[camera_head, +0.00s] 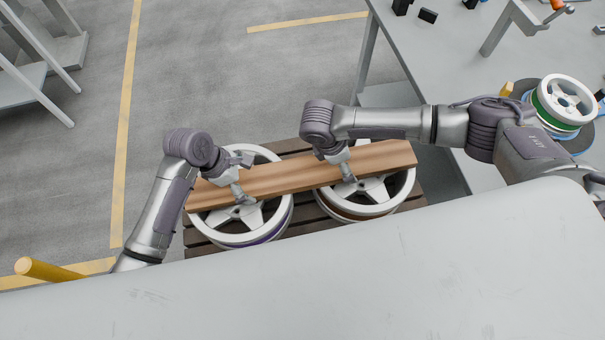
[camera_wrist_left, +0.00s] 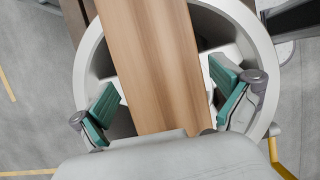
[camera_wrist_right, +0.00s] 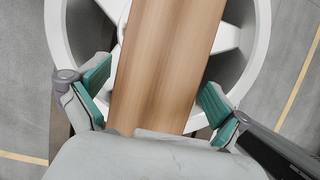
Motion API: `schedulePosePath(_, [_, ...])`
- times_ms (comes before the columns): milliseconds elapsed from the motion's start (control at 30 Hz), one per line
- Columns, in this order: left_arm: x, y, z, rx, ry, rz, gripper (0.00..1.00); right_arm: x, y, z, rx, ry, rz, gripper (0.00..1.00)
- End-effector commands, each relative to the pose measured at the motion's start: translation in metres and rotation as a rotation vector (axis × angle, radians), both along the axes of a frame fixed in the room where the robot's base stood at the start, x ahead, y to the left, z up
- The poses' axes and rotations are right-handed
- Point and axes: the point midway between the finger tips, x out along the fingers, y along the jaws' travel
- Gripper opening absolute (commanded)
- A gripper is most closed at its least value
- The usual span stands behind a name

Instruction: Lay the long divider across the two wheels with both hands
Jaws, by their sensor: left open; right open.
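The long divider (camera_head: 285,178) is a brown wooden plank. It lies across the left wheel (camera_head: 222,232) and the right wheel (camera_head: 392,200), both white and spoked. My left gripper (camera_head: 240,180) is over the plank's left part. In the left wrist view its green-padded fingers are open on either side of the plank (camera_wrist_left: 158,60), with gaps. My right gripper (camera_head: 342,167) is over the plank's right part. In the right wrist view its fingers are open on either side of the plank (camera_wrist_right: 170,60), close to its edges. Parts of both wheels are hidden under the plank.
The wheels rest on a dark slatted pallet (camera_head: 310,222). A grey table (camera_head: 450,50) at the upper right holds small black parts and a stack of wheels (camera_head: 565,100). A yellow post (camera_head: 48,270) stands at the lower left.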

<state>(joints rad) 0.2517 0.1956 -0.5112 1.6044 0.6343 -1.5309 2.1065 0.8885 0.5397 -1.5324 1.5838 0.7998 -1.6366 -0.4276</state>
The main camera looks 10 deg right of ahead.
Motion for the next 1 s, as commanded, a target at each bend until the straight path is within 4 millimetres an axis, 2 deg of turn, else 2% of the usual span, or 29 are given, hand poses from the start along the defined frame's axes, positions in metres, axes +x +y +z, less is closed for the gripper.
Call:
schedulePosePath(300, [0.001,-0.001,0.057,-0.004,-0.006,-0.001,1.00,0.000,0.000,0.000,0.000,0.000,0.000,1.00])
schedulePosePath(500, [0.001,-0.001,0.087,-0.003,-0.004,-0.001,1.00,0.000,0.000,0.000,0.000,0.000,0.000,1.00])
schedulePosePath(667, [0.000,-0.001,0.096,-0.002,-0.001,-0.001,1.00,0.000,0.001,0.003,0.001,-0.001,0.000,1.00])
schedulePosePath(767, [0.000,0.000,0.096,-0.001,0.000,0.000,1.00,0.001,0.006,0.014,0.002,-0.002,0.001,1.00])
schedulePosePath(1000, [0.000,0.000,0.096,-0.001,-0.001,-0.001,1.00,0.001,0.025,0.060,0.003,-0.003,0.002,1.00])
